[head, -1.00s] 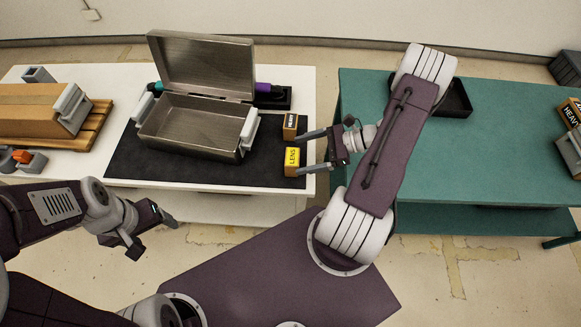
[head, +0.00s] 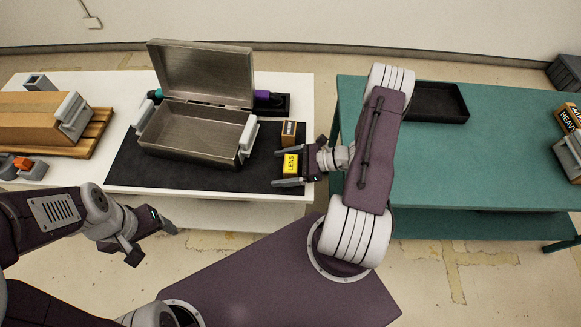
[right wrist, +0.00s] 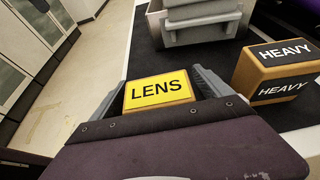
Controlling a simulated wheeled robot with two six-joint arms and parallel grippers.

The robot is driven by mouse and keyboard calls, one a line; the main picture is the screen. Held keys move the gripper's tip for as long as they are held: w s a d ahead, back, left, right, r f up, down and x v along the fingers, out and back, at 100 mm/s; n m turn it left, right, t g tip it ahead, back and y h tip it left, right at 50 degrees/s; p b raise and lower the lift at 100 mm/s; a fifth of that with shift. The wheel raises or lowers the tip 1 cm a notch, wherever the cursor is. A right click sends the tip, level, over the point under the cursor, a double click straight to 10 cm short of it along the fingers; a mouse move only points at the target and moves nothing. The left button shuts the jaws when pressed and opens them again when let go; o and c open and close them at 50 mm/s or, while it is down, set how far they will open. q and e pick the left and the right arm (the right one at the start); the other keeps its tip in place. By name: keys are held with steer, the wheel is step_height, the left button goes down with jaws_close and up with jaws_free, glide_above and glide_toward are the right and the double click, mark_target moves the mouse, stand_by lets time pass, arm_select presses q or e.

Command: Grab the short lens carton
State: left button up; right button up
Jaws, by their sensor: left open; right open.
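The short lens carton (head: 290,163) is a small yellow-topped box marked LENS at the right front of the black mat (head: 200,174). It also shows in the right wrist view (right wrist: 159,92). My right gripper (head: 282,168) is open, with its fingers on either side of the carton; whether they touch it I cannot tell. In the right wrist view the gripper (right wrist: 160,85) brackets the carton, and the palm hides its near lower part. My left gripper (head: 155,240) is open and empty, low in front of the white table.
A HEAVY carton (head: 289,133) stands just behind the lens carton and shows in the right wrist view (right wrist: 282,70). An open, empty metal case (head: 195,135) is left of them. A teal table (head: 440,170) with a black tray (head: 436,103) is right.

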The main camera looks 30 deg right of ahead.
steer(key=shift+d, duration=0.1)
steer(key=c, duration=1.5)
steer(key=shift+r, duration=0.1)
steer(key=shift+r, duration=0.25)
steer(key=r, duration=0.2)
steer(key=a+r, duration=0.1)
steer(key=r, duration=0.1)
steer(key=shift+a, duration=0.1)
steer(key=a+r, duration=0.2)
steer(key=a, duration=0.1)
steer(key=a+r, duration=0.2)
steer(key=a, duration=0.2)
steer(key=w+a+r, duration=0.1)
steer(key=a+r, duration=0.1)
steer(key=a, duration=0.1)
steer(key=shift+a+r+b, duration=0.2)
steer(key=shift+a+b, duration=0.05)
steer(key=shift+b, duration=0.05)
